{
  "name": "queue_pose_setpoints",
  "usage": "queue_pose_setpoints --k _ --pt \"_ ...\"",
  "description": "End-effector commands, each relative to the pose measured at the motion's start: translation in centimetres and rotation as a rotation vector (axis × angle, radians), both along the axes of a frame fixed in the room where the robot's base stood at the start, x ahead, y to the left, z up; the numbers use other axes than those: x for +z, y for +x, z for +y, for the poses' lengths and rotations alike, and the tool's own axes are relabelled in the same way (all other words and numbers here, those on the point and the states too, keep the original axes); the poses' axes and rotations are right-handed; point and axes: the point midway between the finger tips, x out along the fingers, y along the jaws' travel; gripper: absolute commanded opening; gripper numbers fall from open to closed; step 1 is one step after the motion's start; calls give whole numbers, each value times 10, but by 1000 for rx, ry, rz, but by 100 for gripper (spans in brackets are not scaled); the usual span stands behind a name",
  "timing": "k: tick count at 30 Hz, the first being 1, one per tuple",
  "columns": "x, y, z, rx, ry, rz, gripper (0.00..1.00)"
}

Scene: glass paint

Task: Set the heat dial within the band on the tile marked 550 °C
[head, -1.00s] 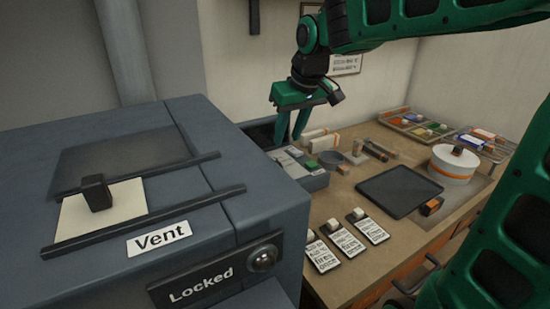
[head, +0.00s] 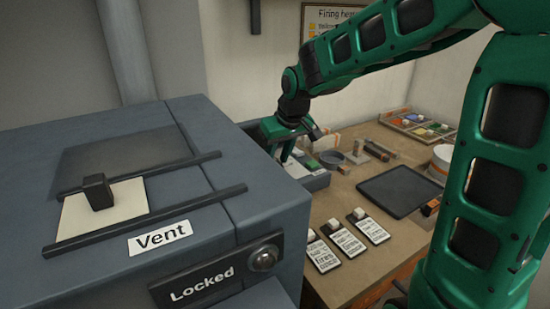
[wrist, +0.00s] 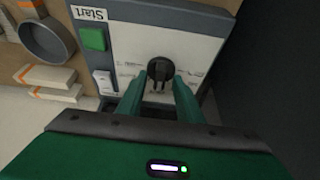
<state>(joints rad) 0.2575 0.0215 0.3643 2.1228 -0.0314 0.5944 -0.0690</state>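The heat dial (wrist: 158,68) is a round black knob on a pale panel (wrist: 205,58) in the wrist view, with faint scale marks around it. My gripper (wrist: 160,82) is open, its two green fingertips at either side of the dial's near edge; I cannot tell whether they touch it. In the head view my gripper (head: 284,154) points down at the control box (head: 318,181) beside the kiln, and the dial is hidden. A wall chart headed "Firing hea..." (head: 335,20) is partly covered by my arm. I cannot make out a tile marked 550 °C.
A green button (wrist: 93,39) under a "Start" label and a white switch (wrist: 103,82) sit close to the dial. The blue-grey kiln (head: 215,130) stands left, with a "Locked" sign (head: 205,284). Several text cards (head: 345,240) and a dark tray (head: 398,190) lie on the bench.

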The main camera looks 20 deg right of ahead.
Motion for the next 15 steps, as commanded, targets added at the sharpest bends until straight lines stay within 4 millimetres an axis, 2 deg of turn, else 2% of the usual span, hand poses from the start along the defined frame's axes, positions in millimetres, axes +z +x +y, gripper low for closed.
queue_pose_setpoints --k 5,6,9,10,15 --pt "0 0 0 0 0 0 33" --pt "0 0 0 0 0 0 28" --pt "0 0 0 -1 0 0 4" --pt "0 0 0 -1 0 0 0" --pt "0 0 1 1 1 0 0"
